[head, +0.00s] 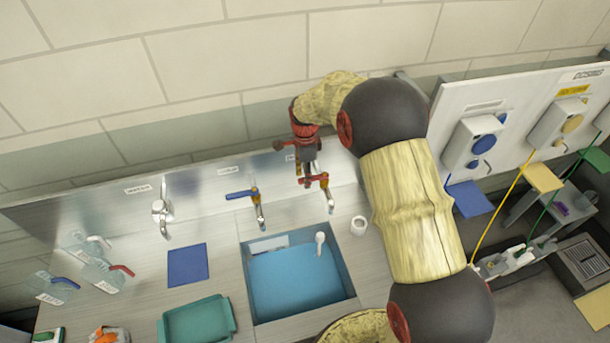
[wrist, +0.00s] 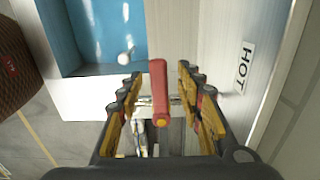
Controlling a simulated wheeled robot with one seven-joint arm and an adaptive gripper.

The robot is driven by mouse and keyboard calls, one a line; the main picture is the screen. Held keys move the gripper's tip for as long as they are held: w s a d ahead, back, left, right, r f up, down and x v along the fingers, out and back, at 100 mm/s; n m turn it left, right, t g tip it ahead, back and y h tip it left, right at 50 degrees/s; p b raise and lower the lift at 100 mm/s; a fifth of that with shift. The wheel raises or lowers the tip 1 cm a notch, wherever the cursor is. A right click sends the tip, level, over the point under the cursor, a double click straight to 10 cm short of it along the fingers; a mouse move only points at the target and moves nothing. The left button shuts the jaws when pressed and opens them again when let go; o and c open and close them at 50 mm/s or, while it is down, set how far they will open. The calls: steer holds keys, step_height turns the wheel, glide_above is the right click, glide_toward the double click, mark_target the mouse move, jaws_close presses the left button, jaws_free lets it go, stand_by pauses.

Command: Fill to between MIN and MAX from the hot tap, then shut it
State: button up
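The hot tap's red lever (wrist: 159,88) stands between my gripper's fingers in the wrist view, beside a HOT label (wrist: 243,67). My gripper (wrist: 162,105) is open, with a visible gap on each side of the lever. In the head view, my gripper (head: 309,172) is at the red-handled tap (head: 325,187) behind the sink's right side. The sink basin (head: 342,268) has a blue interior (head: 290,287); I cannot tell the water level. A pale panel (head: 268,245) is on its back wall, but no MIN or MAX marks are legible. No stream is clearly visible.
A blue-handled tap (head: 243,195) stands left of the red one, and a plain tap (head: 162,210) farther left. A teal tray (head: 198,322) and clear jugs (head: 105,270) lie left.

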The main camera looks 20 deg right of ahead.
step_height(320, 180, up, 12)
stand_by(0.6)
stand_by(0.5)
steer(key=s+f+n+t+b, duration=0.2)
steer(key=s+n+b, duration=0.7)
steer(key=s, duration=0.7)
steer(key=s+f+n+t+b, duration=0.3)
steer(key=s+n+b, duration=0.6)
steer(key=s, duration=0.7)
steer(key=f+b, duration=0.1)
steer(key=b, duration=0.2)
steer(key=shift+s+d+f+t, duration=0.15)
steer(key=shift+s+d+t, duration=0.15)
steer(key=shift+s+d, duration=0.1)
